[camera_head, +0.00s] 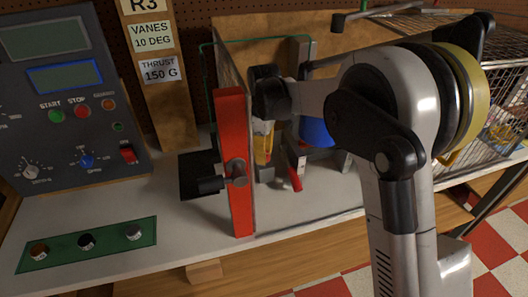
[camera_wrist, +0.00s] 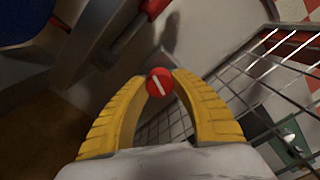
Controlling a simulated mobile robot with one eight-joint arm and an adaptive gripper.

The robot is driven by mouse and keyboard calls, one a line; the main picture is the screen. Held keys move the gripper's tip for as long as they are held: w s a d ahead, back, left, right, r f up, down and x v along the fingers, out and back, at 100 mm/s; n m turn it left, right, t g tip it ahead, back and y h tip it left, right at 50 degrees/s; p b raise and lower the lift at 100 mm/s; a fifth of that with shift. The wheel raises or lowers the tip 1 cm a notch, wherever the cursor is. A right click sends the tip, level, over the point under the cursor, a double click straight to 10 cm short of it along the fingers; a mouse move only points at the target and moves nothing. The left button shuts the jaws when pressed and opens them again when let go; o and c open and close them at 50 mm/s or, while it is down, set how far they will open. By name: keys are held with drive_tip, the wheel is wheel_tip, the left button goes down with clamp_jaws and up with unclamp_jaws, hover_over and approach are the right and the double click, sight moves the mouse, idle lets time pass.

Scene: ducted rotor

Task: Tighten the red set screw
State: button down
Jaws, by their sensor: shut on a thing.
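The red set screw (camera_wrist: 160,82) shows in the wrist view as a small round red head with a pale slot across it, the slot tilted. My gripper (camera_wrist: 158,84) has its two yellow fingers closed around the screw head, one fingertip on each side. In the head view my gripper (camera_head: 262,148) is partly seen behind the red-edged panel, pointing downward beside a blue cylinder (camera_head: 317,131). The screw cannot be made out in the head view. How deep the screw sits is hidden.
A red-edged panel (camera_head: 234,190) stands left of my gripper. A red-ended lever (camera_head: 296,181) is close to its right. A wire cage (camera_head: 487,120) stands at the right. A control box (camera_head: 60,95) and a green tray (camera_head: 60,262) are at the left. The front bench strip is clear.

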drive_tip(key=m+p, duration=0.1)
drive_tip(key=m, duration=0.2)
drive_tip(key=shift+m, duration=0.4)
drive_tip(key=m+p, duration=0.1)
drive_tip(key=m, duration=0.2)
drive_tip(key=shift+m, duration=0.3)
drive_tip(key=m+p, duration=0.1)
drive_tip(key=m, duration=0.5)
drive_tip(key=shift+d+m, duration=0.1)
drive_tip(key=shift+m, duration=0.3)
drive_tip(key=c, duration=1)
unclamp_jaws()
drive_tip(key=shift+c, duration=0.2)
drive_tip(key=shift+r, duration=0.1)
wheel_tip(320, 180, up, 12)
